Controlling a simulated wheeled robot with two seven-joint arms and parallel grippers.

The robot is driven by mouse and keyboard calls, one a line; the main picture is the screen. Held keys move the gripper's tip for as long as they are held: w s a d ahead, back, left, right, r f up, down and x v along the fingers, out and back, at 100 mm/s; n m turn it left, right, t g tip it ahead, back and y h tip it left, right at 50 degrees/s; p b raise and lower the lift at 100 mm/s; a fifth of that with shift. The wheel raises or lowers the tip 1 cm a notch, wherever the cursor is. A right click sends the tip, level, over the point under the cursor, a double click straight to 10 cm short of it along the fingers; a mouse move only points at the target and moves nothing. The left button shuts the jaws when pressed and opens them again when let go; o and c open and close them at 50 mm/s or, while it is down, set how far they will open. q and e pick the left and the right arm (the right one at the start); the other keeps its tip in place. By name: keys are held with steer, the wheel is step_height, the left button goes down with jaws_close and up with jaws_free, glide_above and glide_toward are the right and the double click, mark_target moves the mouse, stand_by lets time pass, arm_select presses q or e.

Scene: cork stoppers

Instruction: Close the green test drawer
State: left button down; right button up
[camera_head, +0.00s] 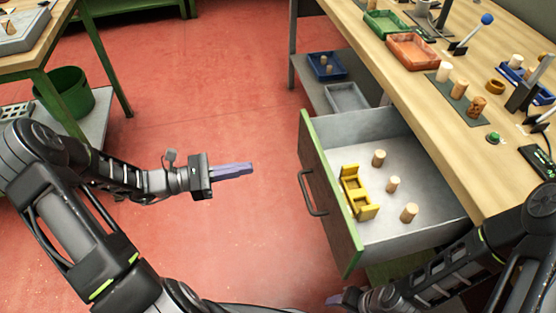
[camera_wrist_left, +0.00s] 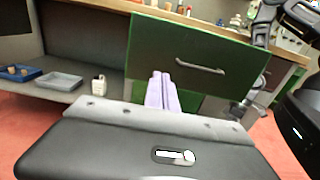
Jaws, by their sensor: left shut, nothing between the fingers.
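The green test drawer (camera_head: 328,186) is pulled out from under the wooden workbench, with its green front and dark handle (camera_head: 309,192) facing left. Inside it are several corks (camera_head: 393,184) and a yellow fixture (camera_head: 356,192). In the left wrist view the green front (camera_wrist_left: 150,45) and handle (camera_wrist_left: 200,67) are ahead of my fingers. My left gripper (camera_head: 233,170) is shut and empty, in the air to the left of the handle and apart from it. My right gripper (camera_head: 345,298) is low, near the drawer's lower front corner; whether its fingers are open is unclear.
The workbench top (camera_head: 460,150) holds a green tray (camera_head: 385,23), an orange tray (camera_head: 412,50) and several corks. A lower shelf holds a blue tray (camera_head: 327,66) and a grey tray (camera_head: 346,97). A green bin (camera_head: 66,95) stands at left. Open red floor lies left of the drawer.

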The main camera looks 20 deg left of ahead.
mark_target(307, 157)
arm_select(q)
steer(key=x, duration=1.4)
steer(key=shift+b, duration=0.3)
arm_select(e)
steer(key=shift+f, duration=0.3)
